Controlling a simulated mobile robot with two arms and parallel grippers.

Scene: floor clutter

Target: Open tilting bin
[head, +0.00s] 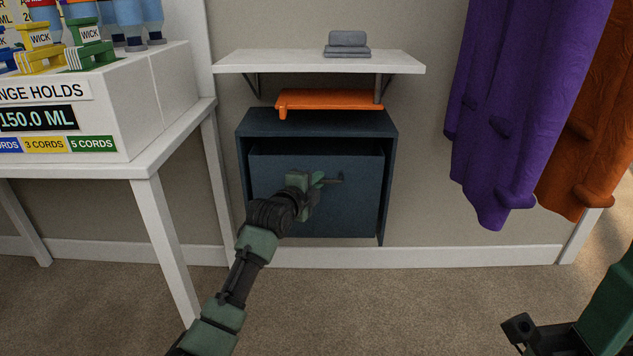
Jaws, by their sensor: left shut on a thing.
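The tilting bin is a dark blue cabinet (318,122) against the wall, with a dark blue front panel (350,215). A dark gap shows along the panel's top edge, under the cabinet top. I cannot tell exactly how far the panel leans out. A small dark handle (340,180) sits near the middle of the panel. My left gripper (324,181) reaches the panel from below left and is shut on the handle, with its wrist hiding part of the panel.
An orange tray-like piece (330,99) lies above the cabinet, below a white wall shelf (300,62) holding folded grey cloths (347,43). A white table (165,150) stands left. Purple (495,110) and orange (580,170) cloths hang right. Carpet in front is clear.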

